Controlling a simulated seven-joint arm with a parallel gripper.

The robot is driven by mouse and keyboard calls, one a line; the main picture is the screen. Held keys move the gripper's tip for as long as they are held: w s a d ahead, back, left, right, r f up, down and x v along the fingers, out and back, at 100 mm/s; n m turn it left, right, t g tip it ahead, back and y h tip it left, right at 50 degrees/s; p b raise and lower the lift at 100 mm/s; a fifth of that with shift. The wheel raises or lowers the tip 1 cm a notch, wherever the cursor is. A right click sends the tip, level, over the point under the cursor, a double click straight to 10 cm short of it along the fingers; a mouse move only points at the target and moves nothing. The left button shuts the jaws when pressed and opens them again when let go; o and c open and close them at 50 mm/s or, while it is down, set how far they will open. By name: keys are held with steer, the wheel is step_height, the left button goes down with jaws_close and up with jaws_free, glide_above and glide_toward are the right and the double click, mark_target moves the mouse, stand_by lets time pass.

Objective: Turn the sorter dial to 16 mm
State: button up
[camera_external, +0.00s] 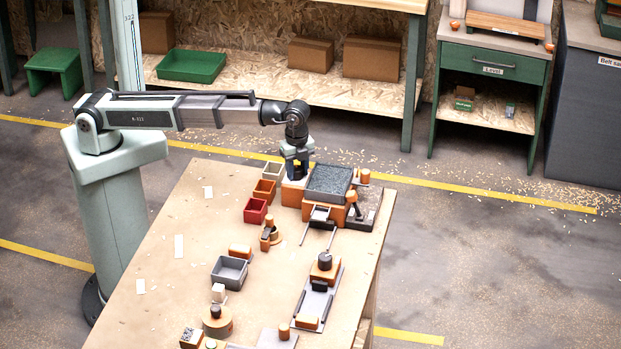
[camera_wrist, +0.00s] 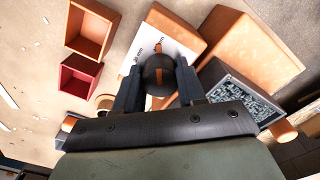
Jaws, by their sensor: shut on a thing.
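The sorter (camera_external: 318,212) is an orange machine with a grey tray of dark granules (camera_external: 328,179) on top, at the far end of the table. Its dial (camera_wrist: 159,72) is a round dark knob with an orange stripe, in front of a white scale plate (camera_wrist: 178,42) in the wrist view. The stripe runs roughly up and down in that picture. The plate has small mm markings, too small to read surely. My gripper (camera_wrist: 158,82) is shut on the dial, one finger on each side. In the external view my gripper (camera_external: 296,170) hides the dial.
An orange bin (camera_external: 264,190), a red bin (camera_external: 255,211) and a pale bin (camera_external: 272,171) stand just left of the sorter. A small orange-topped fixture (camera_external: 270,236) and a grey bin (camera_external: 230,272) stand nearer. The table's left side is mostly clear.

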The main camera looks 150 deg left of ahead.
mark_target(297, 168)
steer(key=n, duration=0.5)
steer(key=shift+n, duration=0.4)
steer(key=n, duration=1.1)
steer(key=shift+n, duration=0.4)
steer(key=n, duration=0.5)
steer(key=o, duration=0.8)
steer(key=shift+r, duration=0.15)
step_height(297, 168, up, 14)
steer(key=shift+f, duration=0.2)
